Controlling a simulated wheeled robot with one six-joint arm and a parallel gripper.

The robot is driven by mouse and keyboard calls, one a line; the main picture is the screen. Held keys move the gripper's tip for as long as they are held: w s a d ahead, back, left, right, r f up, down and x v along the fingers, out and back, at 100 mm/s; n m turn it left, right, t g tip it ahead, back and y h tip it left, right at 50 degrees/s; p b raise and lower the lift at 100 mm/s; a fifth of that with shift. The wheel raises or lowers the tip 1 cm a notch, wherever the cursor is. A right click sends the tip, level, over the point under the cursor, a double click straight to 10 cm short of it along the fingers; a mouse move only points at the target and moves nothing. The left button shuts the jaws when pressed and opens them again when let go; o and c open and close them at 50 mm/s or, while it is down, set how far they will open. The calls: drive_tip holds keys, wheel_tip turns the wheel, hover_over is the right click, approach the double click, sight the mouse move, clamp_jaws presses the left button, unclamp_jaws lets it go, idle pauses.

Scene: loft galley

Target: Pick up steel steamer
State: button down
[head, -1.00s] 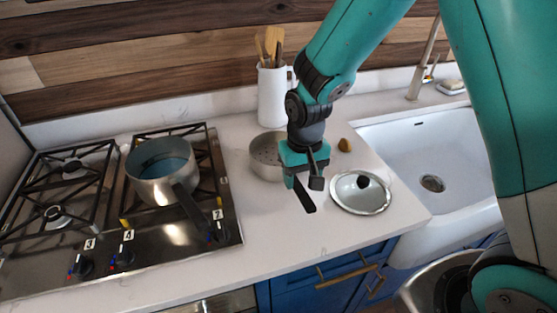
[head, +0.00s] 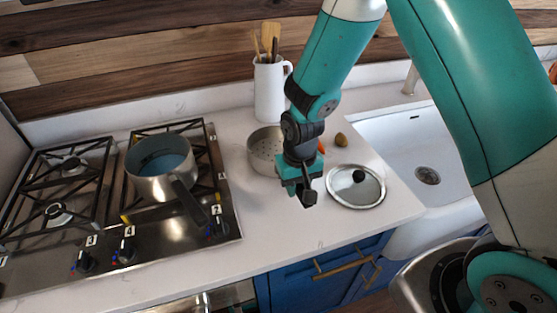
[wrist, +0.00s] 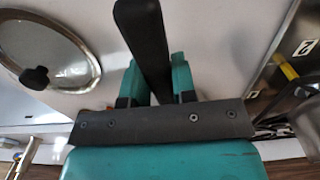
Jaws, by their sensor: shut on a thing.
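The steel steamer (head: 263,152), a round pan with perforated sides, stands on the white counter to the right of the stove. Part of it is hidden behind my gripper and wrist. Its dark handle (wrist: 146,40) shows in the wrist view between the two teal fingers. My gripper (head: 302,190) is at the near side of the steamer, shut on this handle. In the wrist view my gripper (wrist: 157,85) has a finger on each side of the handle. The steamer seems to rest on the counter.
A steel pot (head: 160,180) sits on the stove (head: 60,250) at left. A lid with a black knob (head: 368,196) lies just right of my gripper. A white utensil jug (head: 269,95) stands behind the steamer. A brown item (head: 341,140) and the sink (head: 410,150) are right.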

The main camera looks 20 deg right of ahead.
drive_tip(key=shift+r, duration=0.1)
wheel_tip(320, 180, up, 20)
drive_tip(key=b, duration=0.2)
drive_tip(key=shift+b, duration=0.4)
idle(0.7)
